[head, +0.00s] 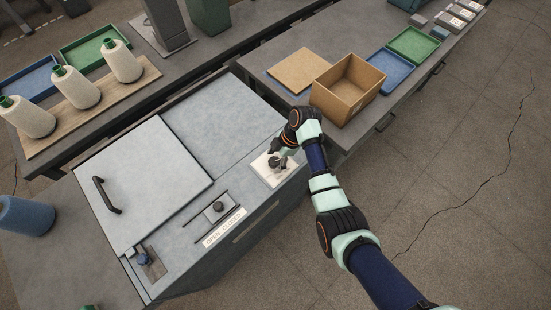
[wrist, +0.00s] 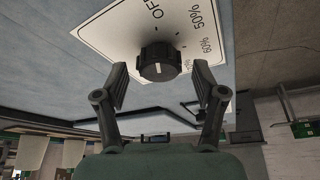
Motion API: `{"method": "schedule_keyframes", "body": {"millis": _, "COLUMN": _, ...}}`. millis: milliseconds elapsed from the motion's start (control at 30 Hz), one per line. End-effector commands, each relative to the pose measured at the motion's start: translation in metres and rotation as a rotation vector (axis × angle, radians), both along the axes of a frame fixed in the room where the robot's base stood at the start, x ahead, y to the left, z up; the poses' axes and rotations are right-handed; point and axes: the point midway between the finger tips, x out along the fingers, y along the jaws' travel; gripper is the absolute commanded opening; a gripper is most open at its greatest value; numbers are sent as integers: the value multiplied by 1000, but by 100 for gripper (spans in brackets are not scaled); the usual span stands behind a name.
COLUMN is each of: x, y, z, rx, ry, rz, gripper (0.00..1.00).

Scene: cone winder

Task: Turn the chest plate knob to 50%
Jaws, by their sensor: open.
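The chest plate knob (wrist: 158,62) is a dark round ribbed knob on a white dial plate (wrist: 110,38). The plate reads OFF, 50%, 60% and a further label partly hidden by a finger. A pale mark shows on the knob's near face; I cannot tell for certain which label it points to. My gripper (wrist: 160,76) is open, with one finger on each side of the knob and gaps visible on both sides. In the head view, my gripper (head: 282,154) is over the white plate (head: 268,175) at the chest's right end, and largely hides the knob.
The grey chest has a lid with a black handle (head: 106,195), a small black knob (head: 218,207) by an OPEN/CLOSED label, and a blue knob (head: 144,259). An open cardboard box (head: 345,90) stands on the bench behind my wrist. Yarn cones (head: 122,62) stand far left.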

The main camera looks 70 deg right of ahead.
Motion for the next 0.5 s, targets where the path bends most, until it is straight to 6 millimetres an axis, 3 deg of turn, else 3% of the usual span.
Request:
{"method": "schedule_keyframes", "body": {"millis": 267, "x": 1, "y": 0, "z": -2, "rx": -1, "ry": 0, "rz": 0, "gripper": 68}}
{"method": "schedule_keyframes", "body": {"millis": 500, "x": 1, "y": 0, "z": -2, "rx": -1, "ry": 0, "rz": -1, "gripper": 28}}
